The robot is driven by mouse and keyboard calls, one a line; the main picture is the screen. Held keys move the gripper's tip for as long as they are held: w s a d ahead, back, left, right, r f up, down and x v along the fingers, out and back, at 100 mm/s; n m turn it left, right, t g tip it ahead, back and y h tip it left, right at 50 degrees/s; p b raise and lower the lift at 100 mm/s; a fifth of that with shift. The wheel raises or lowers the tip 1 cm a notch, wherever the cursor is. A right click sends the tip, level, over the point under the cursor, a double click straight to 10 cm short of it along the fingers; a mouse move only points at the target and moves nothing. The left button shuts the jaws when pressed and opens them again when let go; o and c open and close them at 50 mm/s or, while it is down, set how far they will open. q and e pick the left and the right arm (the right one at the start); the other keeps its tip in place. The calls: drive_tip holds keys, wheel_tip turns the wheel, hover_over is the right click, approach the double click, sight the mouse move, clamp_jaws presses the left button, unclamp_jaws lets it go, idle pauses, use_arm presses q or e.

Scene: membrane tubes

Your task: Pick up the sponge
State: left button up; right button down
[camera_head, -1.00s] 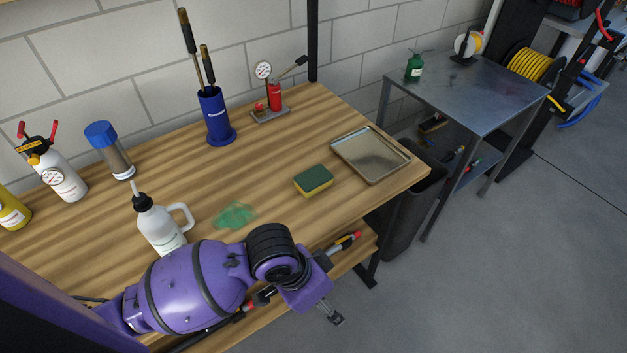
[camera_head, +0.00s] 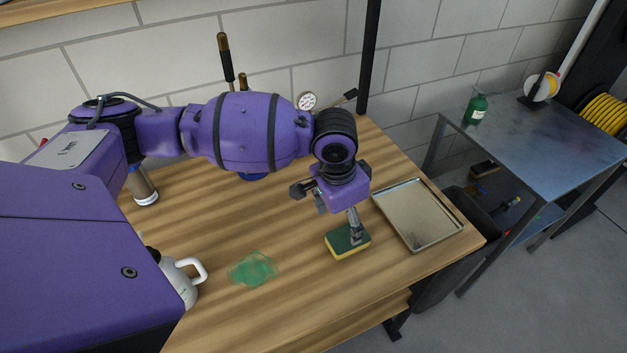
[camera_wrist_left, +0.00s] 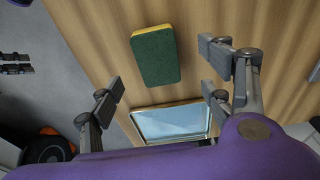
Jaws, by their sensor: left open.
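The sponge (camera_head: 347,241), green on top with a yellow underside, lies flat on the wooden table between the green smear and the metal tray. My left gripper (camera_head: 340,222) is above it in the head view, fingers pointing down, with one finger overlapping the sponge's far side. In the left wrist view the sponge (camera_wrist_left: 156,56) lies ahead of the open fingers (camera_wrist_left: 162,92), roughly centred between them and apart from both. The left gripper is empty. My right gripper is not in view.
A metal tray (camera_head: 418,215) lies right of the sponge. A green smear (camera_head: 254,269) marks the table to its left. A white bottle with a handle (camera_head: 183,277) stands further left, partly hidden by my arm. A metal side table (camera_head: 545,150) stands at the right.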

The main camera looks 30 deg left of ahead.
sight(348, 236)
use_arm(q)
drive_tip(key=shift+w+d+f, duration=0.1)
drive_tip(key=shift+d+f, duration=0.1)
drive_tip(key=shift+f, duration=0.95)
drive_tip(key=shift+d+f, duration=0.1)
drive_tip(key=shift+f, duration=0.1)
drive_tip(key=f, duration=0.3)
drive_tip(key=w+f, duration=0.1)
drive_tip(key=shift+d+f, duration=0.2)
drive_tip(key=shift+d, duration=0.2)
drive_tip(key=shift+f, duration=0.1)
drive_tip(key=shift+s, duration=0.1)
drive_tip(key=shift+c, duration=0.3)
drive_tip(key=c, duration=0.8)
drive_tip(key=shift+o, duration=0.2)
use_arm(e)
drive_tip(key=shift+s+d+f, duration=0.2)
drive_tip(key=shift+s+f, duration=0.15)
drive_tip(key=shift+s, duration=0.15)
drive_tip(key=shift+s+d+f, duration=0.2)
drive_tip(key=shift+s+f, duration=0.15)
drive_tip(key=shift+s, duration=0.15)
